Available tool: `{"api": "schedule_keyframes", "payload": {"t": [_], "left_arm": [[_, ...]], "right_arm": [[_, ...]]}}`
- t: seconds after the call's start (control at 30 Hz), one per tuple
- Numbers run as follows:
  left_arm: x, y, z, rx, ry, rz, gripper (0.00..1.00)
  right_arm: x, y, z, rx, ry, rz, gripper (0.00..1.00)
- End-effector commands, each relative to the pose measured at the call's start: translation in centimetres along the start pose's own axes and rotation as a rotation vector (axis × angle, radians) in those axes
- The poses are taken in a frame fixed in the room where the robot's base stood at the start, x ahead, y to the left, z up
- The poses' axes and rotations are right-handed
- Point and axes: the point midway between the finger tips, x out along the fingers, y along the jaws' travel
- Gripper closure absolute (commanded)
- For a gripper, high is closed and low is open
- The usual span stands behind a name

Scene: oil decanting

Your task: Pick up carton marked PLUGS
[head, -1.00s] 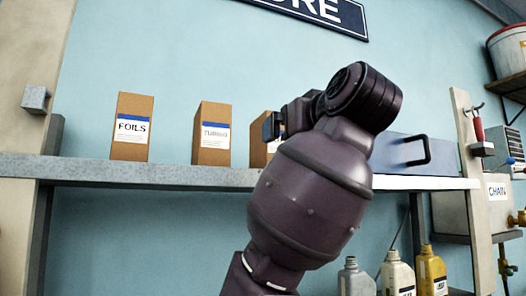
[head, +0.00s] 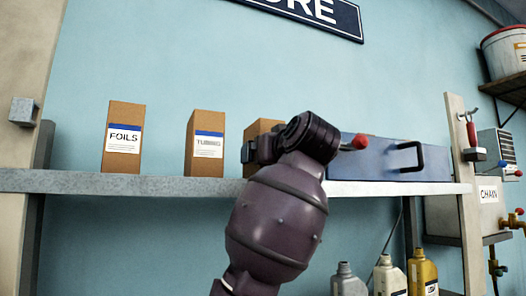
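A brown carton (head: 264,127) stands on the shelf behind my arm, third in the row. Its front is mostly covered, so I cannot read its label. My other gripper is out of view.
A blue case (head: 400,163) with a black handle lies on the grey shelf (head: 80,182) to the right. A red-tipped thing (head: 360,142) shows in front of it. Several bottles (head: 390,277) stand below. The shelf's left end is bare.

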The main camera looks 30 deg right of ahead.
Motion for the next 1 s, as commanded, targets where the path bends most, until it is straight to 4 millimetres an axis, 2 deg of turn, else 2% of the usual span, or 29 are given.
{"api": "schedule_keyframes", "payload": {"t": [0.23, 0.63, 0.87, 1.0], "left_arm": [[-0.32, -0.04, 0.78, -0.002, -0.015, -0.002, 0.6], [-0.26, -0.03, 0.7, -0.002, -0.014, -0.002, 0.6], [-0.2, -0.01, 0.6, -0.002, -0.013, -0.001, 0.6], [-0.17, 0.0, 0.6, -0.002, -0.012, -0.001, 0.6]], "right_arm": [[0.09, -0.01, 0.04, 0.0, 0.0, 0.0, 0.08], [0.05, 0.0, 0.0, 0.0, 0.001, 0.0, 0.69], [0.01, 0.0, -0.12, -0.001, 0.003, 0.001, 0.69], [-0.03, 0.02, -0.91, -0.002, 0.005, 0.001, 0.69]]}}
